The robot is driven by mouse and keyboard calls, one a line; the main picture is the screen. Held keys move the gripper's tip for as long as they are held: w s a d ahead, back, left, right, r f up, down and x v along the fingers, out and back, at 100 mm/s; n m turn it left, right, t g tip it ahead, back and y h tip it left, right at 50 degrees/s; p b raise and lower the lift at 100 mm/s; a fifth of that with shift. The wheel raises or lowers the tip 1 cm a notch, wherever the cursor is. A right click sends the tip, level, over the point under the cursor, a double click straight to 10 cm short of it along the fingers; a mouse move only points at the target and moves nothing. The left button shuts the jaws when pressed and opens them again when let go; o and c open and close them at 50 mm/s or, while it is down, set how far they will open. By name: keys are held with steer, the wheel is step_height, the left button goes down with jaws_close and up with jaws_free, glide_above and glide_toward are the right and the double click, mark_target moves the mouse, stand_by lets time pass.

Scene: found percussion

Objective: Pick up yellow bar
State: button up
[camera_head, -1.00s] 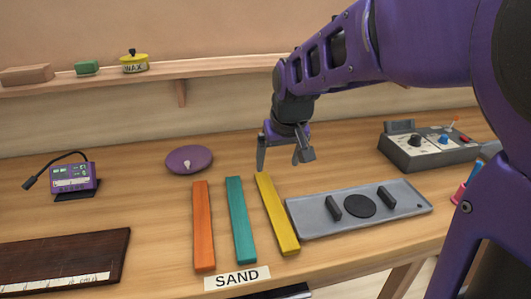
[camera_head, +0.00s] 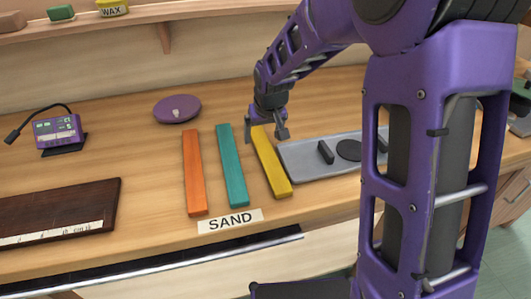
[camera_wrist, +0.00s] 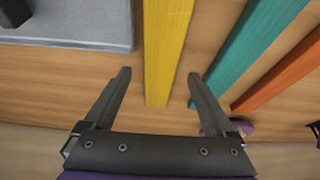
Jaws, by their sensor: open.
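The yellow bar (camera_head: 271,164) lies on the wooden table, right of the teal bar (camera_head: 232,166) and the orange bar (camera_head: 194,173). My gripper (camera_head: 265,133) is at the far end of the yellow bar in the head view. In the wrist view my gripper (camera_wrist: 158,75) is open, and the end of the yellow bar (camera_wrist: 166,50) shows between its two fingertips. The fingers do not touch the yellow bar there. The teal bar (camera_wrist: 255,45) runs close by the right fingertip. Nothing is held.
A grey metal tray (camera_head: 300,171) with black pieces lies close to the right of the yellow bar. A purple disc (camera_head: 178,109) lies behind the bars. A SAND label (camera_head: 230,220) is at the front edge. A dark wooden board (camera_head: 60,211) lies at the left.

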steer(key=shift+x, duration=1)
steer(key=shift+r, duration=0.1)
jaws_close()
